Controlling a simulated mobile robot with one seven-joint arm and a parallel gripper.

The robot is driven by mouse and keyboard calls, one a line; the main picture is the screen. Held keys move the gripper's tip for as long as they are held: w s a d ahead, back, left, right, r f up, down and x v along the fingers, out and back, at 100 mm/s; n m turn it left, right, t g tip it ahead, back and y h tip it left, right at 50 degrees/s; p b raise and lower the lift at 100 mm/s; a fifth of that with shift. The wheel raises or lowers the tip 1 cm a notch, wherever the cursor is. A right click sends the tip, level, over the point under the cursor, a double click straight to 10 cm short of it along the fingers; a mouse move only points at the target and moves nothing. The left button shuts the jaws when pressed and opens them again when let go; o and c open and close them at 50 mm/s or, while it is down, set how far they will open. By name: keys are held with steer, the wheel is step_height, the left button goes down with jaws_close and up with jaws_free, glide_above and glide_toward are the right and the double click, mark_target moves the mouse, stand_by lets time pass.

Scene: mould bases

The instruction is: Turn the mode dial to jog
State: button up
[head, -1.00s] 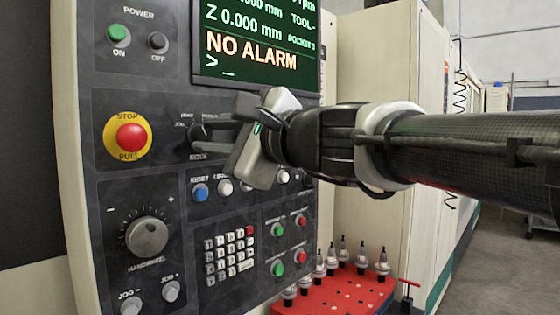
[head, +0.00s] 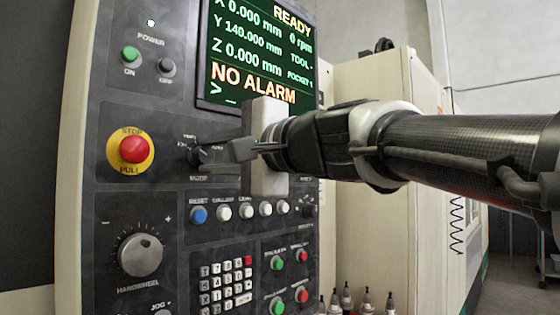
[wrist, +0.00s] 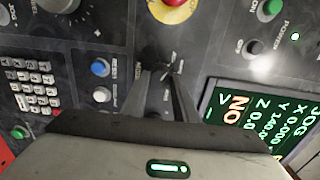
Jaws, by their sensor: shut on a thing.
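The black mode dial (head: 199,155) is on the dark control panel, right of the red stop button, with small white mode labels around its upper left. My gripper (head: 213,155) reaches it from the right, with its fingers shut on the dial. In the wrist view the dial (wrist: 168,71) shows between the tips of the two fingers (wrist: 164,77). The fingers partly hide it, and its exact pointer direction is hard to read. The screen (wrist: 255,120) shows the word JOG in the wrist view; in the head view the screen (head: 255,50) reads NO ALARM.
The red stop button (head: 133,150) on its yellow ring is left of the dial. A row of small buttons, with a blue reset button (head: 198,215), lies just below. The handwheel (head: 140,255) is lower left. Tool holders (head: 366,301) stand at the bottom right.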

stand_by(0.3)
steer(key=o, duration=1.1)
steer(key=shift+c, duration=0.2)
steer(key=v, duration=1.7)
steer(key=shift+d+p, duration=0.2)
steer(key=shift+p, duration=0.1)
